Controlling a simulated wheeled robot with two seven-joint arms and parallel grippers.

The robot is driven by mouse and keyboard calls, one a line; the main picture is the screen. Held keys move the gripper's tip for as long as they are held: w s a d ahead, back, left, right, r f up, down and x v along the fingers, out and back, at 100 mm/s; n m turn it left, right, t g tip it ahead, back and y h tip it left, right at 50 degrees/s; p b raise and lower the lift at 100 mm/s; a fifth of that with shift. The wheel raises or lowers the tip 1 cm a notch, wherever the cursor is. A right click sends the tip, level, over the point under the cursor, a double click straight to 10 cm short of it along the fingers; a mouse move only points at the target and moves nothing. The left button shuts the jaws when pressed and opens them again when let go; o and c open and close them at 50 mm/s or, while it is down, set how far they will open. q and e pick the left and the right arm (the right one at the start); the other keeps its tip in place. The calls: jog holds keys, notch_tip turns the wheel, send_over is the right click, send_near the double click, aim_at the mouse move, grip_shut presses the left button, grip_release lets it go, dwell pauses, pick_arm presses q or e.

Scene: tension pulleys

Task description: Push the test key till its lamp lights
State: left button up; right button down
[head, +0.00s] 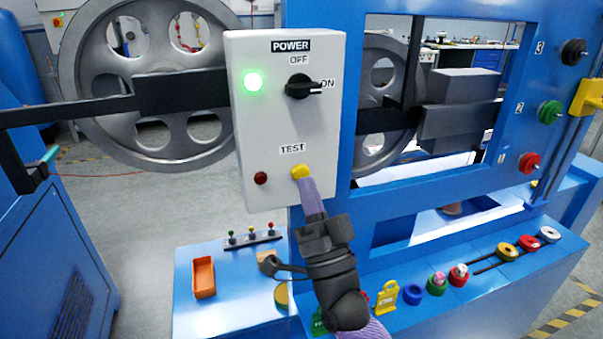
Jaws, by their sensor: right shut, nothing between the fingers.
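A white control box (257,120) hangs on the blue frame. Its yellow test key (300,171) sits under the TEST label. The small red lamp (261,178) left of the key looks dark and unlit. My right gripper (305,182) is shut and empty, with its fingertips at the lower edge of the test key. They look to be touching it, but the exact contact is hard to tell. On the same box the power knob (302,86) points to ON and a green lamp (253,82) glows. My left gripper is not in view.
Large grey pulleys (95,62) with dark bars stand behind the box. Below are an orange tray (204,277), a small rack of colored pegs (252,240) and several colored rings on the blue ledge. Colored knobs line the frame's right post.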

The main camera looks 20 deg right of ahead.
jog(key=shift+w, duration=0.45)
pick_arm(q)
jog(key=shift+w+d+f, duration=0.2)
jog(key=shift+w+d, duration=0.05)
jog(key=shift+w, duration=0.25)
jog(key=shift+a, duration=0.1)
